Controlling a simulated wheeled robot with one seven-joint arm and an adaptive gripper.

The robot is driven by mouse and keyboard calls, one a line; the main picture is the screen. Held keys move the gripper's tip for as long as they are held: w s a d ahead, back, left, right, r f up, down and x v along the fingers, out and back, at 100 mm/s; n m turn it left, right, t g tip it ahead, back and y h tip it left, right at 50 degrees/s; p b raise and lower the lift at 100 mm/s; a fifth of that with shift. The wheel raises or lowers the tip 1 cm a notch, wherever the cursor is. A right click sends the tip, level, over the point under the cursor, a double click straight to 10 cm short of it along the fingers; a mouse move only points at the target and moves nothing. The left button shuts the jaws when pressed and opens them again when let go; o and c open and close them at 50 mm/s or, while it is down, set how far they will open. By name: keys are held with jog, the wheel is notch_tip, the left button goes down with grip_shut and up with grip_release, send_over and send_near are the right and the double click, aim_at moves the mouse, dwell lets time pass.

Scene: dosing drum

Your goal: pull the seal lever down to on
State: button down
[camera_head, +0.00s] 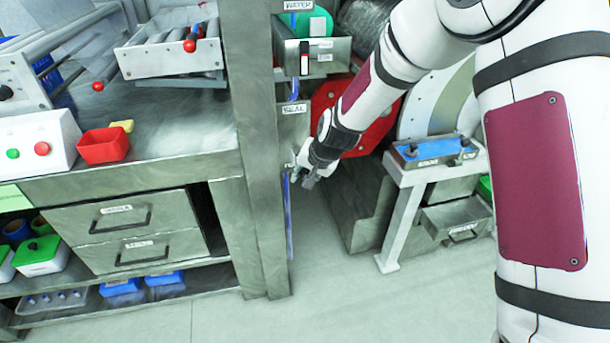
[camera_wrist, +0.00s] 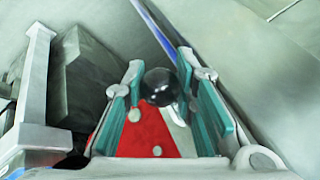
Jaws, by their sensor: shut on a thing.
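The SEAL label (camera_head: 294,108) is on the grey post in the head view. My gripper (camera_head: 305,178) is below this label, just to the right of the post. In the wrist view, the seal lever's dark round knob (camera_wrist: 160,86) sits between the two teal finger pads of my gripper (camera_wrist: 162,80), which is shut on it. The lever's arm and its mount are mostly hidden, so its exact angle cannot be told.
A blue hose (camera_head: 288,215) hangs along the post, close to my gripper. A red disc (camera_head: 372,128) is behind my wrist. A white stand (camera_head: 405,205) with a blue-topped tray is to the right. Left is a workbench (camera_head: 160,155) with a red bin (camera_head: 103,147).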

jog(key=shift+d+f, duration=0.15)
jog(key=shift+d, duration=0.1)
jog(key=c, duration=1.3)
grip_release()
jog(key=shift+r, duration=0.2)
jog(key=shift+s+r, duration=0.1)
jog(key=shift+r, duration=0.2)
jog(key=v, duration=1.1)
jog(key=shift+d, duration=0.1)
